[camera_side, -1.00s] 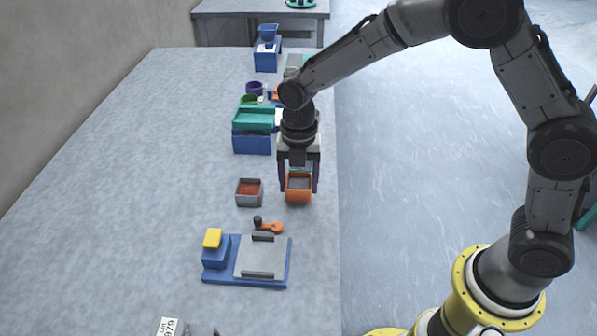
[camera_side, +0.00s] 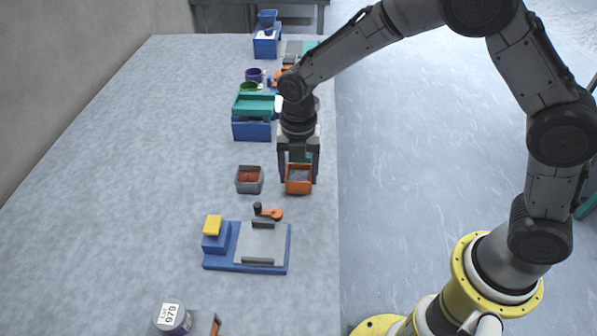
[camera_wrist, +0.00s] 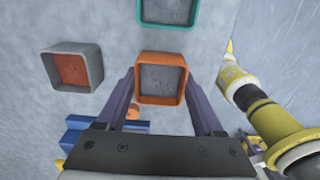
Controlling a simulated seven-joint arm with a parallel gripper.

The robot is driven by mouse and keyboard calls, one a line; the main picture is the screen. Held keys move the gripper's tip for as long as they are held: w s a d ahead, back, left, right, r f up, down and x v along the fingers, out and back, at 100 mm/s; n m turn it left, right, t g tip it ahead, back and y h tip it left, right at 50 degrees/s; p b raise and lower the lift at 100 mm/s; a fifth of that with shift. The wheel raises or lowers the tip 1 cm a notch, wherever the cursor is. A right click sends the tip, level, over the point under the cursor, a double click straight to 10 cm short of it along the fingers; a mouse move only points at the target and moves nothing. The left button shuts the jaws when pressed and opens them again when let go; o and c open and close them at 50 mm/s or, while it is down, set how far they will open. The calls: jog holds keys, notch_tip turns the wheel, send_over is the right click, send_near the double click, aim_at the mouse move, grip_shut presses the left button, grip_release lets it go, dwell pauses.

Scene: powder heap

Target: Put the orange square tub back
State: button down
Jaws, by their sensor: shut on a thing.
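The orange square tub (camera_side: 298,187) stands near the right edge of the bench, with grey inside it. It also shows in the wrist view (camera_wrist: 162,99), upright between the two fingers. My gripper (camera_side: 298,170) points down and is shut on this tub, one finger on each side. In the wrist view my gripper (camera_wrist: 163,85) has its fingertips at the tub's left and right walls. I cannot tell whether the tub's base touches the bench.
A grey tub of reddish powder (camera_side: 249,188) sits just left; a teal tub (camera_wrist: 140,12) lies beyond. A blue fixture with a grey plate (camera_side: 262,245) is nearer the camera. A teal-topped blue box (camera_side: 252,130) stands behind. The bench's left side is clear.

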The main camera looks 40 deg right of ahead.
jog(key=shift+f, duration=0.55)
dwell(0.4)
grip_release()
jog(key=shift+r, duration=3.55)
